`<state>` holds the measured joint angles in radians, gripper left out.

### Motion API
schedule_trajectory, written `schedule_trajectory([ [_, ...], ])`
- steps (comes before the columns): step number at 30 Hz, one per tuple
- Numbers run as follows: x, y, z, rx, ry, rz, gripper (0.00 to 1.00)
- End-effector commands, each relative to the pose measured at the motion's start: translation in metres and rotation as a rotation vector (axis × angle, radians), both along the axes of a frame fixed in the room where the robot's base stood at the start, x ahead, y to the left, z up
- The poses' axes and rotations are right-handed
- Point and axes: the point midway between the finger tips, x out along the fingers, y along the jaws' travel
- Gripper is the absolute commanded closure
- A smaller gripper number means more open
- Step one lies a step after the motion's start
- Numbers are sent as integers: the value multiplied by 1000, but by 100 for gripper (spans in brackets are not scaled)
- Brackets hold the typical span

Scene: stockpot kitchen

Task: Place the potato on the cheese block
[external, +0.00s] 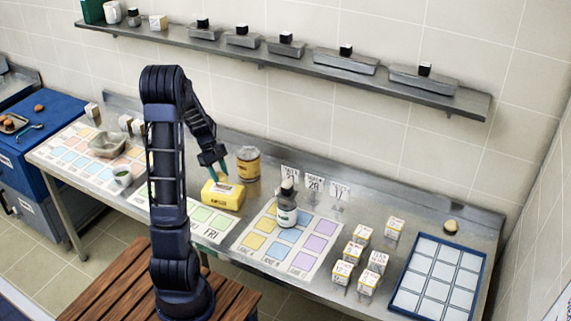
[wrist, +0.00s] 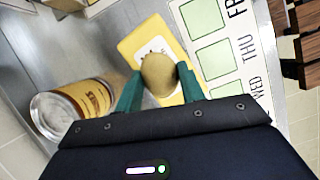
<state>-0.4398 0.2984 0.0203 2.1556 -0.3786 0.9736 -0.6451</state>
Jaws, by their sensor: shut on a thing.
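My gripper (external: 215,172) has green fingers pointing down over the yellow cheese block (external: 224,195) on the steel counter. In the wrist view, my gripper (wrist: 158,82) is shut on a tan, rounded potato (wrist: 157,71). The cheese block, with a white label, lies beyond the potato in that view (wrist: 141,41). The potato covers part of the block and label. In the external view I cannot make out the potato clearly at the fingertips. Whether it touches the block's top or hangs just above it cannot be told.
A brown-labelled can (external: 248,163) stands close behind the block; it also shows in the wrist view (wrist: 75,108). A coloured chart with a bottle (external: 286,210) is to the right. Several small cartons and a blue-rimmed tray (external: 397,308) stand farther right. A wall shelf (external: 290,58) runs behind.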

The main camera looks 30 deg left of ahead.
Motion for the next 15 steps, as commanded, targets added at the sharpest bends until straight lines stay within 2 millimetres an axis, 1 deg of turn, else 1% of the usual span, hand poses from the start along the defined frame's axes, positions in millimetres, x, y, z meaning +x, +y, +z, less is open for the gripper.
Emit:
schedule_trajectory([
  [9, 0, 0, -38, -1, 2, 0, 84],
  [15, 0, 0, -40, 0, 0, 0, 84],
])
